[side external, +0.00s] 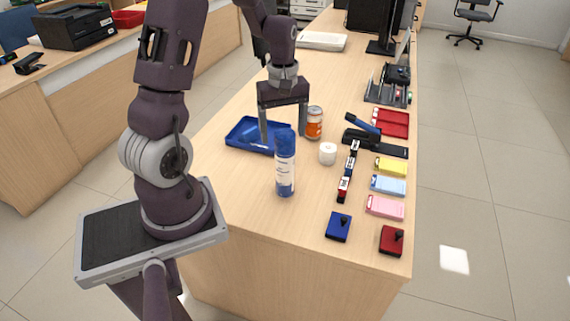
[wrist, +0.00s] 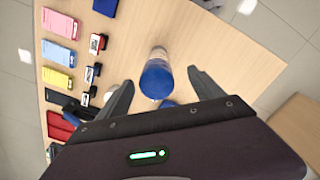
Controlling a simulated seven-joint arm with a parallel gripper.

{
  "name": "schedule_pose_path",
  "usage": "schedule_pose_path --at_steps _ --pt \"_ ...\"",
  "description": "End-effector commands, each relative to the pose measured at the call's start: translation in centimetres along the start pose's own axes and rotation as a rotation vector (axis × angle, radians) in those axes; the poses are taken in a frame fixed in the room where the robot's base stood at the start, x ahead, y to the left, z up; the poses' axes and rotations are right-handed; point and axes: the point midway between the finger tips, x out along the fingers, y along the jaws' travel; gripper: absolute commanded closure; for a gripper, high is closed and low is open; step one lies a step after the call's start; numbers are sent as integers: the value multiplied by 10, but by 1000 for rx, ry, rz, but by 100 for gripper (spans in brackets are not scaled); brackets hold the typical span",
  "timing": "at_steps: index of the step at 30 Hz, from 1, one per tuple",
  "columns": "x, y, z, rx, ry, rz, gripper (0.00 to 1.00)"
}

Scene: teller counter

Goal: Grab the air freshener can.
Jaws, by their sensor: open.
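The air freshener can (side external: 285,168) is a tall cylinder with a blue cap, a white label and a blue base. It stands upright on the counter, near its front end. In the wrist view the can (wrist: 157,76) shows from above, cap toward the camera, ahead of and between the fingers. My gripper (side external: 283,135) is open and points down, behind the can in the side view. In the wrist view my gripper (wrist: 160,85) has its fingers spread wide, with a gap to the can on both sides. Nothing is held.
A blue tray (side external: 236,137) lies left of the can. An orange tin (side external: 314,123) and a white roll (side external: 327,153) stand right of it. The counter in front of the can is clear.

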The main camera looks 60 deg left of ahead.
Motion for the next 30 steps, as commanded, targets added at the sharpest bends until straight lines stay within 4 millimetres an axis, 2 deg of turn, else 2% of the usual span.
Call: schedule_pose_path --at_steps 12,15,21,30 --pt "66 6 -7 -11 -6 -8 23" --pt "73 6 -7 -10 -5 -5 23" --pt "74 7 -7 -9 -4 -5 25" --pt "73 7 -7 -8 -4 -5 84"
